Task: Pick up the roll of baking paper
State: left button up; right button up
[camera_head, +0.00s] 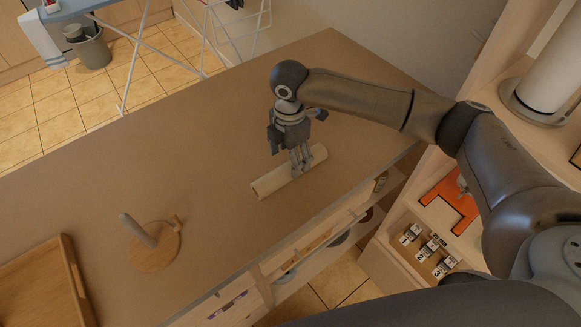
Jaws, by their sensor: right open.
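The roll of baking paper (272,183) is a pale beige cylinder lying on its side on the brown counter top (200,130), near the counter's front edge. My right gripper (301,168) points down over the roll, right of its middle, with its fingers open at the roll. The fingers hide a small part of the roll. I cannot tell whether they touch it. My left gripper does not show.
A wooden stand with an upright peg (151,247) and a wooden tray (74,275) stand to the left on the counter. Shelves at the right hold an orange item (449,200) and a large white roll on a holder (548,82). The counter behind the roll is clear.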

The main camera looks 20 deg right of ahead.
aim_at(291, 165)
jog(key=f, duration=0.1)
jog(key=f+p, duration=0.1)
jog(key=f, duration=0.2)
jog(key=shift+s+f+p, duration=0.25)
jog(key=shift+p, duration=0.05)
jog(key=shift+f, duration=0.3)
jog(key=shift+w, duration=0.1)
jog(key=shift+c, duration=0.4)
jog(key=c, duration=1.1)
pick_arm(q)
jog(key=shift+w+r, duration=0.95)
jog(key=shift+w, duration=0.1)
